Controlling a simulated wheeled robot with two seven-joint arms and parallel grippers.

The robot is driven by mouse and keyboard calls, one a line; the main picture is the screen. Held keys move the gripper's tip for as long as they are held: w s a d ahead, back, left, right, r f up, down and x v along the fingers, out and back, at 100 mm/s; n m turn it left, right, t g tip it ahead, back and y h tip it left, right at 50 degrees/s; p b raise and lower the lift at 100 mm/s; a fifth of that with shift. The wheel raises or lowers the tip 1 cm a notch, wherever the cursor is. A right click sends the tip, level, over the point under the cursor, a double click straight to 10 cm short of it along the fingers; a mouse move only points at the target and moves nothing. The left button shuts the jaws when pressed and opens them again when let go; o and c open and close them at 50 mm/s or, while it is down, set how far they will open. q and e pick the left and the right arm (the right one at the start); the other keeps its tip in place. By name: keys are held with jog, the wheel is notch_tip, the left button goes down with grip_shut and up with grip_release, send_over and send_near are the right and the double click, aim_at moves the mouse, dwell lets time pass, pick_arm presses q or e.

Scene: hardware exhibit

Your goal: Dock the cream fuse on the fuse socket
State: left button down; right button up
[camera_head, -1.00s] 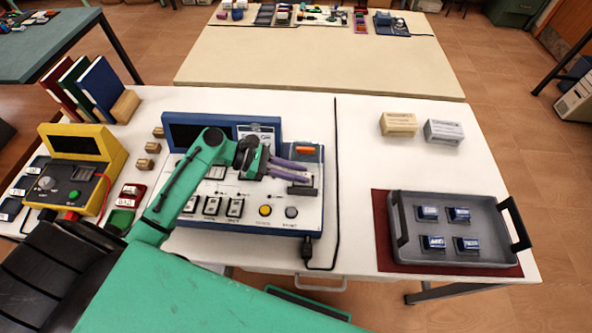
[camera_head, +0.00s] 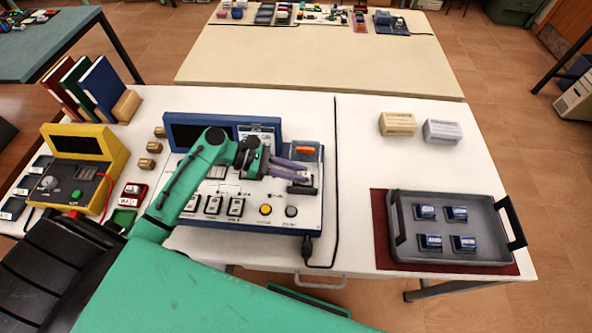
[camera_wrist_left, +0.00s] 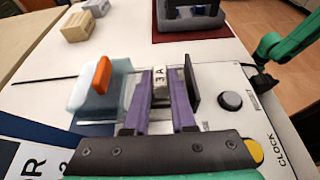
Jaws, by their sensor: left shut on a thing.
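The cream fuse (camera_wrist_left: 160,84), marked "3A", is between the purple fingers of my left gripper (camera_wrist_left: 163,90) in the left wrist view. The left gripper (camera_head: 304,172) is shut on it, over the right part of the white device panel (camera_head: 215,214) in the head view. A dark upright plate (camera_wrist_left: 194,88) stands close to the right finger in the wrist view. The fuse socket itself is not clearly visible, so I cannot tell whether the fuse touches it. My right gripper is not in view.
A clear cover with an orange handle (camera_wrist_left: 102,75) stands beside the left finger. A grey tray (camera_head: 398,240) with several blue blocks lies to the right. Two small boxes, cream (camera_head: 398,124) and grey (camera_head: 442,132), stand behind it.

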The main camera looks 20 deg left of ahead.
pick_arm(q)
jog(key=shift+f, duration=0.5)
jog(key=c, duration=1)
grip_release()
jog(key=p+v, duration=0.3)
jog(key=v, duration=0.2)
jog(key=shift+a+r, duration=0.1)
jog(key=shift+r, duration=0.1)
jog(key=p+v, duration=0.2)
jog(key=v, duration=0.3)
jog(key=shift+p, duration=0.35)
jog(key=shift+s+a, duration=0.15)
jog(key=shift+a, duration=0.25)
